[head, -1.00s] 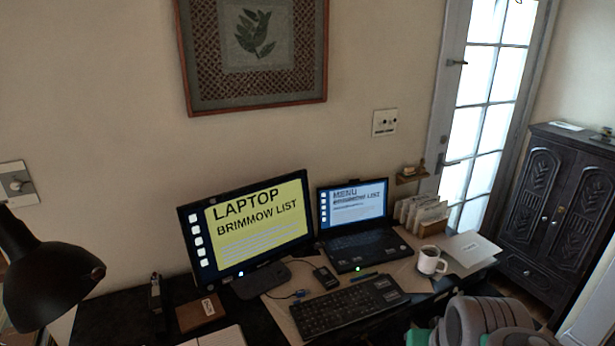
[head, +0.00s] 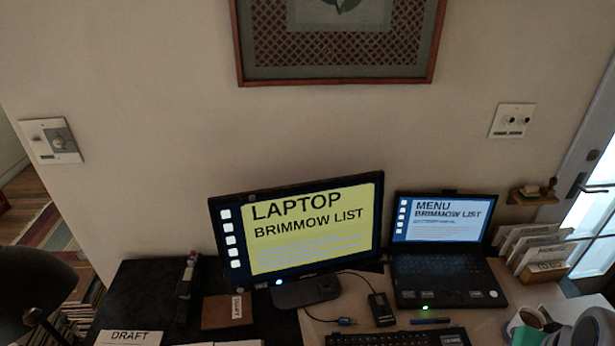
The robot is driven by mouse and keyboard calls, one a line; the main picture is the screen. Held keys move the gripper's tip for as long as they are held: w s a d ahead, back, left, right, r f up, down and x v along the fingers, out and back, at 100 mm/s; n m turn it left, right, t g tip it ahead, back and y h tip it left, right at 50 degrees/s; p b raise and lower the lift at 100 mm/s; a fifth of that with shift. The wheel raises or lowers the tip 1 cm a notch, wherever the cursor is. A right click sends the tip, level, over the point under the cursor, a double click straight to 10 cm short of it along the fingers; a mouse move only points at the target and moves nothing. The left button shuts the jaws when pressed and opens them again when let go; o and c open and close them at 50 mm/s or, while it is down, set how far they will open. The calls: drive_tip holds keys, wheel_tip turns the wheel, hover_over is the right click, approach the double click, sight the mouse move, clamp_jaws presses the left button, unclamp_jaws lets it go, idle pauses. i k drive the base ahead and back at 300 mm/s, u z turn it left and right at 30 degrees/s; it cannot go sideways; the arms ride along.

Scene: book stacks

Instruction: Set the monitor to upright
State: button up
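The monitor (head: 298,228) stands on its dark foot (head: 306,291) at the back of the dark desk, close to the wall. Its lit screen faces me with a yellow window reading "LAPTOP BRIMMOW LIST". Its top edge climbs toward the right in the picture. I cannot tell how far the panel leans forward or back. Nothing touches it from my side. A grey rounded part of my arm shows at the bottom right corner. My gripper's fingers are not in view.
An open laptop (head: 442,255) is right of the monitor, with a black box (head: 381,309) and keyboard (head: 398,338) in front. A mug (head: 526,320) and file rack (head: 540,252) are farther right. A black lamp (head: 35,285) stands at left. A brown notebook (head: 228,311) lies before the monitor.

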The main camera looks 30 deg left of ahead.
sight(293, 233)
drive_tip(key=u, duration=0.8)
drive_tip(key=i, duration=1)
drive_tip(key=u, duration=1)
